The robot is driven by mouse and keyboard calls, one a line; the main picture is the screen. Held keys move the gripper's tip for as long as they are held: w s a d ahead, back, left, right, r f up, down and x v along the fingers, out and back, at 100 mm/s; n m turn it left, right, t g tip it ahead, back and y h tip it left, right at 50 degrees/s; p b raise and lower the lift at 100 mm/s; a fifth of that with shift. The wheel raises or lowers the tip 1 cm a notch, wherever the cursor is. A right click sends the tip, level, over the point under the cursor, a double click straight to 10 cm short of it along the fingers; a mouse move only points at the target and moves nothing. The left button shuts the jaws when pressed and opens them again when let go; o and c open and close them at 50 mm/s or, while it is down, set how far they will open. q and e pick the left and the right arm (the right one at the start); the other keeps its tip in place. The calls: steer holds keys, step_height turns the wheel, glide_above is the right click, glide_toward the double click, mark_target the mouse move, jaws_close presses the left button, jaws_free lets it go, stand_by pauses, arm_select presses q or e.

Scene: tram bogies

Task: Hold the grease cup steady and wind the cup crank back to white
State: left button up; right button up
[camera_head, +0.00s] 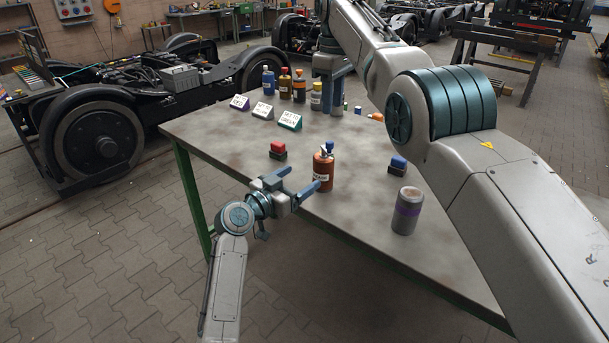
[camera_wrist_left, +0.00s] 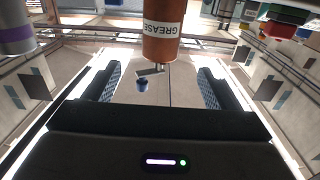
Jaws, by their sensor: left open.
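The grease cup (camera_head: 323,174) is an orange-brown cylinder with a white label, standing upright on the table. Its crank (camera_head: 325,150), with a blue knob, is on top. In the left wrist view the cup (camera_wrist_left: 161,45) appears upside down, its crank (camera_wrist_left: 150,72) and blue knob (camera_wrist_left: 142,86) pointing down the picture. My left gripper (camera_head: 301,180) is open, its fingers pointing towards the cup from the left; I cannot tell if they touch it. My right gripper (camera_head: 330,95) points down at the back of the table, beside the bottles; its opening is unclear.
A grey can with a purple band (camera_head: 405,211) stands to the right. A red-topped block (camera_head: 278,149) and a blue-topped block (camera_head: 398,164) flank the cup. Several sign wedges (camera_head: 263,111) and bottles (camera_head: 284,84) stand farther back. The table (camera_head: 220,135) has bare areas between them.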

mark_target(317, 167)
arm_select(q)
steer(key=x, duration=1)
steer(key=shift+w+d+f, duration=0.1)
steer(key=shift+w, duration=0.1)
